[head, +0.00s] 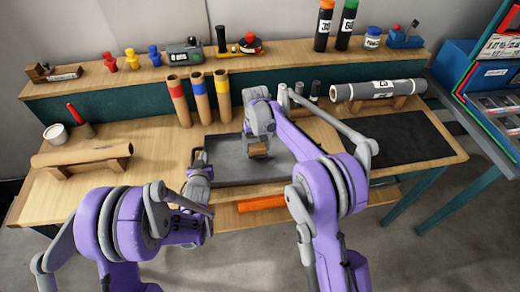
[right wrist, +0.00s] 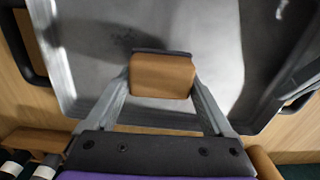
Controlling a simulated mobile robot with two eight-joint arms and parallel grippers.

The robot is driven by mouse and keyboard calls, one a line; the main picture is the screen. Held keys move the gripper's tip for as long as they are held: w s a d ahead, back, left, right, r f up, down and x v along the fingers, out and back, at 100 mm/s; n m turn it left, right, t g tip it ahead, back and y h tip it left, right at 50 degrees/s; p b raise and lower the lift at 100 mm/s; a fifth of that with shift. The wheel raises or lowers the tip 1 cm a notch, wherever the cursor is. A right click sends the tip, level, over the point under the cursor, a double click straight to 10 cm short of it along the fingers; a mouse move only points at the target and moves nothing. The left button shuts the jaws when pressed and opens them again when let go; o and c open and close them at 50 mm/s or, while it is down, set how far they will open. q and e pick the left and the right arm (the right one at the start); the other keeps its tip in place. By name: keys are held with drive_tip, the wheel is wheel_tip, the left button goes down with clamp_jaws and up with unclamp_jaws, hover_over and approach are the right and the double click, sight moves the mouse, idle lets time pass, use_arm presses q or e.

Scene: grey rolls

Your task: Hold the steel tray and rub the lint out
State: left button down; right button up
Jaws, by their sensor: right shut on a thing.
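The steel tray (head: 225,173) lies flat on the bench; the right wrist view shows its grey floor (right wrist: 215,35) and raised rim. My right gripper (head: 258,148) is shut on a brown block with a dark edge (right wrist: 162,75), over the tray's floor. I cannot tell whether the block touches the floor. A small pale fleck (right wrist: 280,10), perhaps lint, lies on the tray floor near the upper right of that view. My left gripper (head: 200,165) is at the tray's left end, by a black handle (right wrist: 296,104); its jaws are too hidden to read.
Tubes with red, blue and yellow bands (head: 200,100) stand behind the tray. A wrapped grey roll (head: 378,89) lies on a rest at the back right, and a brown roll (head: 82,155) at the left. A dark mat (head: 385,138) lies clear to the right.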

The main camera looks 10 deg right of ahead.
sight(257, 144)
drive_tip(key=shift+r, duration=2.9)
